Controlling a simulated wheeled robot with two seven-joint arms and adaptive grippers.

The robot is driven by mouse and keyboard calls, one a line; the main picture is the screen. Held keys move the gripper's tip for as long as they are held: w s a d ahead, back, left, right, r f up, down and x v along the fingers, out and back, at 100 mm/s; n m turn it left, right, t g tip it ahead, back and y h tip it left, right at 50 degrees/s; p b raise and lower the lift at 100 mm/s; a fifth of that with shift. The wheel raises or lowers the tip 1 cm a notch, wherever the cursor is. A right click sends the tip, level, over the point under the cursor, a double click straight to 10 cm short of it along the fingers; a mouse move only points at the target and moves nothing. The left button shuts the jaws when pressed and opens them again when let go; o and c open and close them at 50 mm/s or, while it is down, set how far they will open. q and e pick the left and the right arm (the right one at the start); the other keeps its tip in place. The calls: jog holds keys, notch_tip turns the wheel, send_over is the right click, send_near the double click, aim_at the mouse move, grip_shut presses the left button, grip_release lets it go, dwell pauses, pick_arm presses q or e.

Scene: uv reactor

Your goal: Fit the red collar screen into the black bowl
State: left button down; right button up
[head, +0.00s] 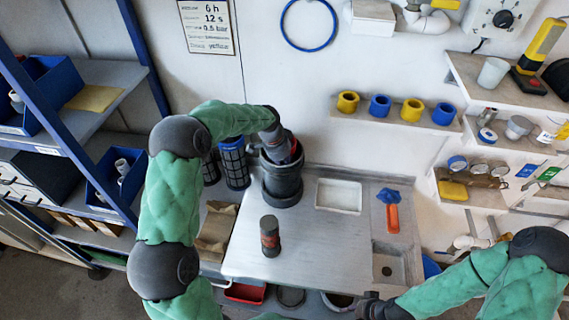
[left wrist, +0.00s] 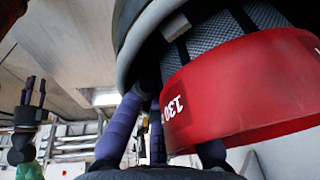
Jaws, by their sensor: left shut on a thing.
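The red collar screen (left wrist: 235,95) has a red band marked 130 and grey mesh in a dark frame. In the left wrist view its mesh end passes within the rim of the black bowl (left wrist: 135,30), with the red collar outside the rim. In the head view the black bowl (head: 283,188) stands upright at the worktop's back left; only a sliver of the screen (head: 296,150) shows. My left gripper (head: 283,150) is shut on the screen above the bowl; its contact is partly hidden. My right gripper (head: 368,305) is low at the front, and its fingers look apart and empty in the left wrist view (left wrist: 35,92).
A dark cylinder with a red band (head: 270,236) stands on the worktop (head: 325,250). Blue-collared screens (head: 235,163) stand left of the bowl. A white tray (head: 339,195), an orange-handled tool (head: 392,212) and a sink (head: 390,264) are right. The worktop's middle is clear.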

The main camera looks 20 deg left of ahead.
pick_arm(q)
jog(key=w+d+p+v, duration=0.1)
jog(key=w+p+v, duration=0.1)
jog(key=p+v, duration=0.5)
jog(key=w+d+r+p+v, duration=0.1)
jog(key=p+v, duration=0.5)
jog(key=v, duration=0.9)
jog(key=shift+w+d+r+p, duration=0.4)
jog(key=shift+d, duration=0.3)
dwell(4.0)
dwell(1.1)
